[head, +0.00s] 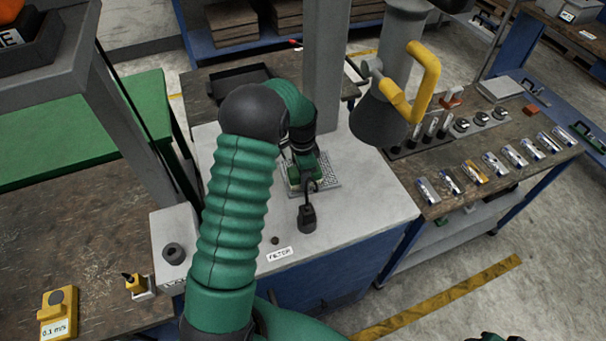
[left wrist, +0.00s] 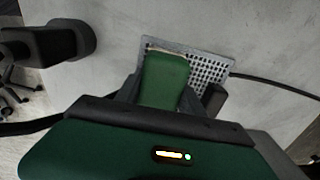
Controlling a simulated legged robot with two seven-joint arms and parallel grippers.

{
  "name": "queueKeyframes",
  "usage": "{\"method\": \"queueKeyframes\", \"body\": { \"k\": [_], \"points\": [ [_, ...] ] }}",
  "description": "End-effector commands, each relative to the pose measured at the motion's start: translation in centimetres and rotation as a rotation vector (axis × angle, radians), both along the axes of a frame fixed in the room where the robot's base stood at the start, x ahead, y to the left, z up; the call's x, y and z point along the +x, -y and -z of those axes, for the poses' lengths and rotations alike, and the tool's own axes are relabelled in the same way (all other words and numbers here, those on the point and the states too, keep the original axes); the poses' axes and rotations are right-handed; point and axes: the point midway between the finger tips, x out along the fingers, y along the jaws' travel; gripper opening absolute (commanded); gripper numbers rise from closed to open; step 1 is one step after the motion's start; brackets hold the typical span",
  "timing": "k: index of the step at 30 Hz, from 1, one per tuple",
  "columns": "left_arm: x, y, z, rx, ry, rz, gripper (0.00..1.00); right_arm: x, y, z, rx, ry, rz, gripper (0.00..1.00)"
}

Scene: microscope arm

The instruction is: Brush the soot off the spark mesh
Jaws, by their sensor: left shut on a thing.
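The spark mesh (head: 325,172) is a grey perforated plate lying on the pale bench top, partly hidden by my left gripper. It also shows in the left wrist view (left wrist: 212,72), with dark holes across it. My left gripper (head: 306,172) is over the mesh and shut on a green-handled brush (left wrist: 165,82). A pale strip shows at the brush's far end, over the mesh's left part. I cannot tell whether it touches the mesh. No soot can be clearly made out. A green and dark fragment of my right arm shows at the bottom right edge; its jaws cannot be made out.
A black fitting (head: 307,217) stands just in front of the mesh. A dark hood with a yellow handle (head: 426,80) hangs to its right. A FILTER label (head: 279,254) lies near the bench's front edge. Several small cylinders lie on the right-hand table.

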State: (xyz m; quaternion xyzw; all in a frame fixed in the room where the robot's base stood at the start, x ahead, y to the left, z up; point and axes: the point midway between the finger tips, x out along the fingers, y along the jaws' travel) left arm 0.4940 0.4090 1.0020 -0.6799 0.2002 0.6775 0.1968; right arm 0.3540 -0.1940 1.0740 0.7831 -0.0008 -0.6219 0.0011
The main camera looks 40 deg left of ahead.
Motion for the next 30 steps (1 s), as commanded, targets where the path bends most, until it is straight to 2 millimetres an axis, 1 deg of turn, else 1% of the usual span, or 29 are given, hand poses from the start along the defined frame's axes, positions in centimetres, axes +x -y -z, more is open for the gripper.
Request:
{"method": "queueKeyframes", "body": {
  "k": [10, 30],
  "points": [
    [0.05, 0.02, -0.09, 0.001, 0.001, 0.000, 0.13, 0.00, 0.01, -0.07, 0.000, 0.000, 0.000, 0.59],
    [0.08, 0.02, 0.52, 0.000, 0.000, 0.000, 0.13, 0.00, 0.00, 0.18, 0.000, 0.000, 0.000, 0.59]
  ]
}}
